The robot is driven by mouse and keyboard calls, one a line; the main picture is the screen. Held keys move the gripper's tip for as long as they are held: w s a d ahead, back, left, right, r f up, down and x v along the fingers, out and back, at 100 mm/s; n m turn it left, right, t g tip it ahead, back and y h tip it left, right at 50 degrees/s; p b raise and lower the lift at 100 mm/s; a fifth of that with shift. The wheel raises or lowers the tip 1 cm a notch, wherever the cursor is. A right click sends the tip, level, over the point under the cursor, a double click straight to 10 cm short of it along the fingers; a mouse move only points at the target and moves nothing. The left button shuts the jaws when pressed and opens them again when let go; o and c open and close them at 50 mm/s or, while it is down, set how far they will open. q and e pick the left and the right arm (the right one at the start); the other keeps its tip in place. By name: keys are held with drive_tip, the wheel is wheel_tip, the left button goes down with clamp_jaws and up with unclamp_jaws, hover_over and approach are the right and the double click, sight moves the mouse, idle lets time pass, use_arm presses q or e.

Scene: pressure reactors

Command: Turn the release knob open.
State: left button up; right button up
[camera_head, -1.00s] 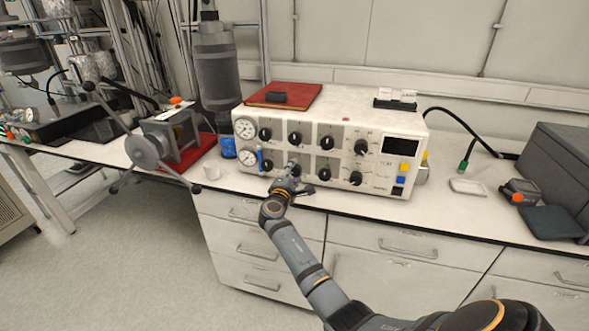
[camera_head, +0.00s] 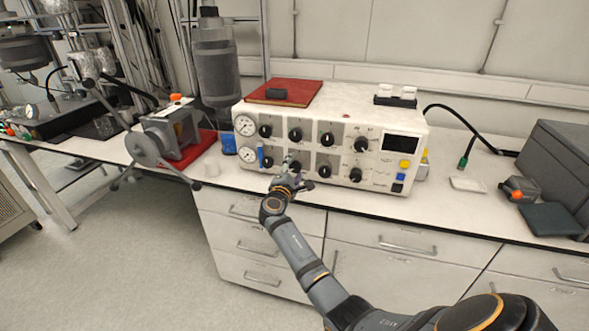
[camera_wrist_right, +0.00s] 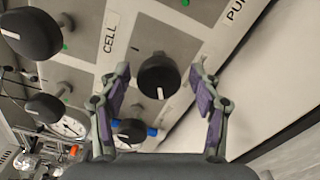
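A white control box with two rows of black knobs stands on the bench; its front panel (camera_head: 312,152) faces me in the head view. My right gripper (camera_head: 287,176) is in front of the lower row, towards its left side, partly hiding a knob (camera_head: 295,166). In the right wrist view, my right gripper (camera_wrist_right: 160,72) is open, with its purple-padded fingers apart. A black knob with a white mark (camera_wrist_right: 158,76) shows between the fingers, with visible gaps on both sides. Which knob carries the release label cannot be read. My left gripper is not in view.
Two round gauges (camera_head: 245,125) and a blue lever (camera_head: 261,157) are left of the knobs. The wrist view shows neighbouring knobs (camera_wrist_right: 30,34) and a "CELL" label (camera_wrist_right: 110,32). The bench front is largely clear.

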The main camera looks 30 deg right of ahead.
drive_tip(key=v, duration=1.2)
